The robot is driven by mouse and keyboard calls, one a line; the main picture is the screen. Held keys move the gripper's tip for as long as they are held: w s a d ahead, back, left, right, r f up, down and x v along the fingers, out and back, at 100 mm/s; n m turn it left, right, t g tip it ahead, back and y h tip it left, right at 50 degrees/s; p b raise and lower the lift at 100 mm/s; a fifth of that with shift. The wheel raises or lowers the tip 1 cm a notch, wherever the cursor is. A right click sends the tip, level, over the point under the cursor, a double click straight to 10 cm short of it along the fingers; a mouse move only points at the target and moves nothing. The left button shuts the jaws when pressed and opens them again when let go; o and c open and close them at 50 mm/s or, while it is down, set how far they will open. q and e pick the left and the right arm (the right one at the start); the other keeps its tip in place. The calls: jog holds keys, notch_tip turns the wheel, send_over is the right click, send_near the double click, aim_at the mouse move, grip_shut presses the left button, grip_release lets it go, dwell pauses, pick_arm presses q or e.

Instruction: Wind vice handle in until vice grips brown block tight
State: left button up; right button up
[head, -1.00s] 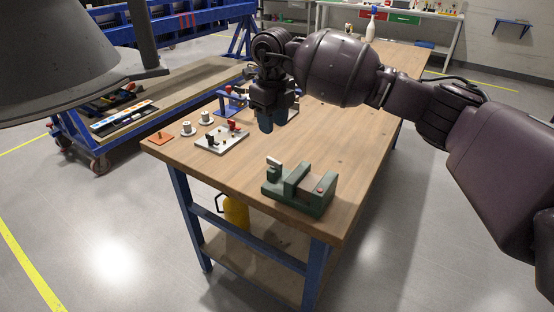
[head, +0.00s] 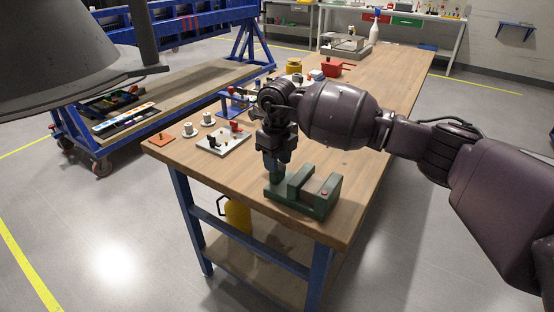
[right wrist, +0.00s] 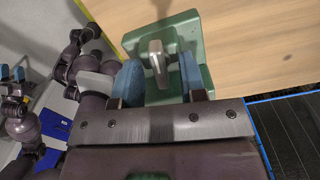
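The green vice (head: 302,205) stands near the front edge of the wooden table. A brown surface, which looks like the block (head: 313,184), shows between its jaws; I cannot tell if both jaws touch it. My right gripper (head: 273,172) points down at the vice's left end and hides the handle in the head view. In the right wrist view the pale grey handle (right wrist: 158,62) stands between the blue fingertips of the right gripper (right wrist: 160,80). The fingers are apart, with gaps beside the handle. My left gripper is not in view.
A red part (head: 332,67) is farther back. The table right of the vice is clear.

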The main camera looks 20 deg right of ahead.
jog(key=shift+c, duration=0.3)
grip_shut()
